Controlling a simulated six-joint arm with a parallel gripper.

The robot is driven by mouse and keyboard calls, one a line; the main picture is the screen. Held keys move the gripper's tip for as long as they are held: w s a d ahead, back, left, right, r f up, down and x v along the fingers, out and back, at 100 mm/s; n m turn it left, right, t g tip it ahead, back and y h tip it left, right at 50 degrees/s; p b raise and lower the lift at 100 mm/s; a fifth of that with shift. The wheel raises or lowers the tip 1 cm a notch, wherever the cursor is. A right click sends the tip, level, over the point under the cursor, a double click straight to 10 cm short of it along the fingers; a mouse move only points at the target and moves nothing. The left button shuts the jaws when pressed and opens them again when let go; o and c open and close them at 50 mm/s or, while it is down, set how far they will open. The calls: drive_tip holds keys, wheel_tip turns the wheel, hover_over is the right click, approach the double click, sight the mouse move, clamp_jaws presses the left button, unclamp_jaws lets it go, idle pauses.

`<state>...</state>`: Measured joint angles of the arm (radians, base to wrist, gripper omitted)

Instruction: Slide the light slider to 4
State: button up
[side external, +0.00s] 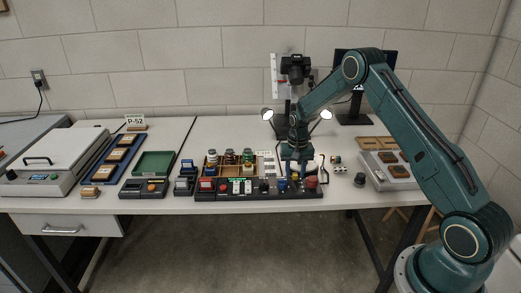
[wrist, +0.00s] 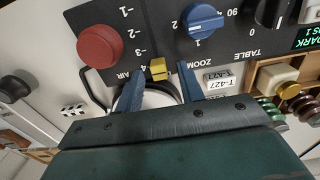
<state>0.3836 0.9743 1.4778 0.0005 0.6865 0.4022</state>
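The light slider's yellow cap (wrist: 158,68) stands on the black control panel (wrist: 165,25), beside the mark 4 of a scale marked 1 to 4. My gripper (wrist: 160,71) has its two blue fingers on either side of the cap, with a gap visible to each. In the side external view my gripper (side external: 289,172) is low over the right part of the panel, and the arm hides the slider there.
A red button (wrist: 100,45) and a blue rotary knob (wrist: 203,21) flank the slider. A black knob (wrist: 272,12) is farther right.

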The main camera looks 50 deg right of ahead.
drive_tip(key=shift+r, duration=0.1)
wheel_tip(320, 180, up, 14)
idle(0.8)
